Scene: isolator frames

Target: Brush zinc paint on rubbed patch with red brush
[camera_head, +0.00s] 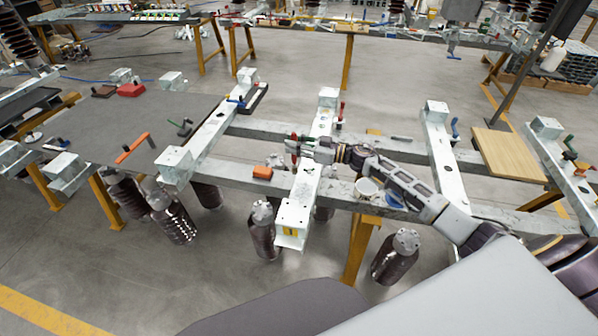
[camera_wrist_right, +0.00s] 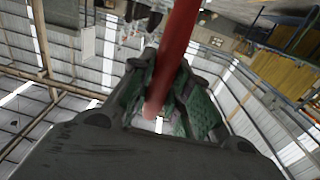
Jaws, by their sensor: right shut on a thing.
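My right gripper (camera_head: 297,147) is over the middle pale metal isolator frame (camera_head: 302,192), its arm coming in from the right. It is shut on a red handle, which I take to be the red brush (camera_wrist_right: 176,50). In the right wrist view the handle runs between the green-padded fingers (camera_wrist_right: 165,100). The brush's bristles cannot be made out, nor whether they touch the frame. No rubbed patch can be told clearly on the frame. A round tin with a pale top (camera_head: 367,188) stands on the grey cross beam right of the frame. My left gripper is not in view.
An orange block (camera_head: 262,172) lies on the beam left of the middle frame. A red-handled tool (camera_head: 341,112) stands near the frame's far end. More isolator frames (camera_head: 440,150) stand either side. A wooden board (camera_head: 508,155) lies at right. Dark insulators (camera_head: 262,232) hang below.

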